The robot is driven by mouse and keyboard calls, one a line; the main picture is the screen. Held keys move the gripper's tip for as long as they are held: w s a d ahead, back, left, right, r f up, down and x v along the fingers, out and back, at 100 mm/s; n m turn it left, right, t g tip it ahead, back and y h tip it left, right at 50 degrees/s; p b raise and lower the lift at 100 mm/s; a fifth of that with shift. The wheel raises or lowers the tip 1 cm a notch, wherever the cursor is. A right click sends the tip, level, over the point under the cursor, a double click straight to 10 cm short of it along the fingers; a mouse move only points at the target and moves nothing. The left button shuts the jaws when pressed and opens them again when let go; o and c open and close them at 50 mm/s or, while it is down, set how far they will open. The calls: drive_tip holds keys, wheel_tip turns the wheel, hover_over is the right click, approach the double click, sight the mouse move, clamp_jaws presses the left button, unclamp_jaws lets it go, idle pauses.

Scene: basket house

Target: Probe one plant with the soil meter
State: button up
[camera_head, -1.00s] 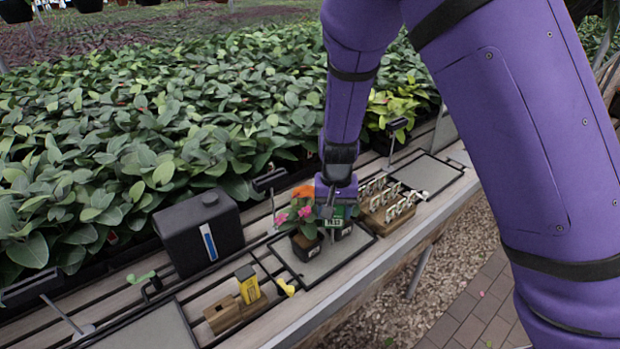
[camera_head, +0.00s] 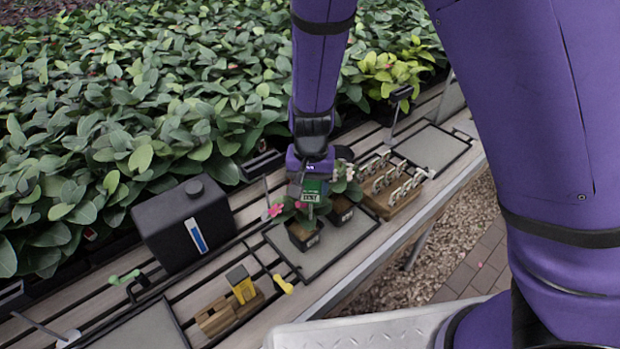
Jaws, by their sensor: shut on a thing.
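My gripper (camera_head: 312,172) is shut on a green soil meter (camera_head: 312,190) with a small display, held upright above the potted plants. The meter's thin probe points down toward the left plant (camera_head: 302,231), which has pink flowers and a dark square pot. Leaves hide the probe's tip, so I cannot tell whether it touches the soil. A second potted plant (camera_head: 342,208) stands just to the right, partly behind the meter and gripper. Both pots stand on a grey tray (camera_head: 296,265) on the slatted bench.
A black jerrycan (camera_head: 185,225) stands left of the tray. A yellow device in a wooden block (camera_head: 230,310) and a small yellow item (camera_head: 284,284) lie in front. A wooden rack with several pale clips (camera_head: 390,190) is to the right, beside an empty grey tray (camera_head: 432,148).

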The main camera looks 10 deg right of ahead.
sight(310, 213)
drive_tip(key=shift+f, duration=1.75)
drive_tip(key=shift+f, duration=0.4)
drive_tip(key=shift+s+a+f, duration=0.1)
drive_tip(key=shift+s+f, duration=0.05)
drive_tip(key=shift+f, duration=0.6)
drive_tip(key=shift+s+f, duration=0.1)
drive_tip(key=shift+f, duration=0.75)
drive_tip(key=shift+f, duration=1.25)
idle(0.6)
